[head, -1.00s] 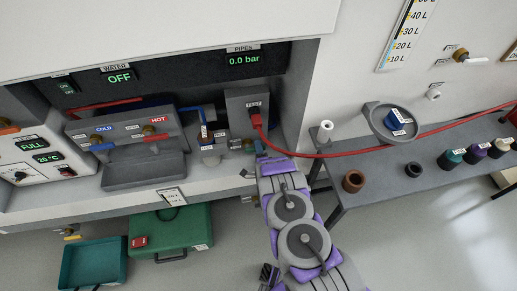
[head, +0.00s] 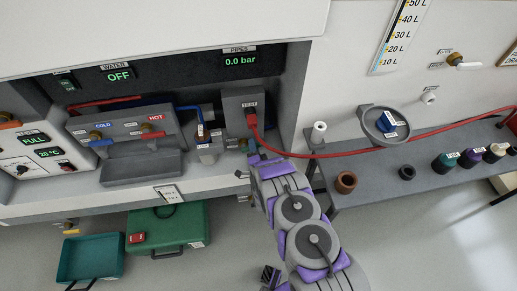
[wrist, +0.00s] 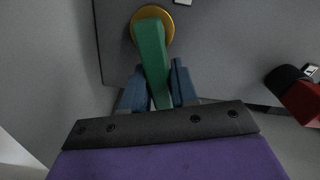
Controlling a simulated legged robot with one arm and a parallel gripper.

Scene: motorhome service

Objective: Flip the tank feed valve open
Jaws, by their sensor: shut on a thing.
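In the wrist view a green lever (wrist: 152,62) hangs from a round brass hub (wrist: 163,14) on a grey panel (wrist: 225,50). It points down toward my gripper (wrist: 158,88). My two blue fingers are closed around its lower part, one on each side. I take the lever to be the tank feed valve's handle; no readable label confirms this. In the head view my gripper (head: 253,150) is at the front of the bay, just below the grey box with the red plug. The lever is too small to make out there.
A red hose (head: 330,153) runs from the red plug (head: 252,120) rightward past my arm to the grey bench (head: 345,197). The water display (head: 119,76) reads OFF, the pipes display (head: 243,60) 0.0 bar. A green case (head: 190,222) and teal tray (head: 92,262) lie on the floor.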

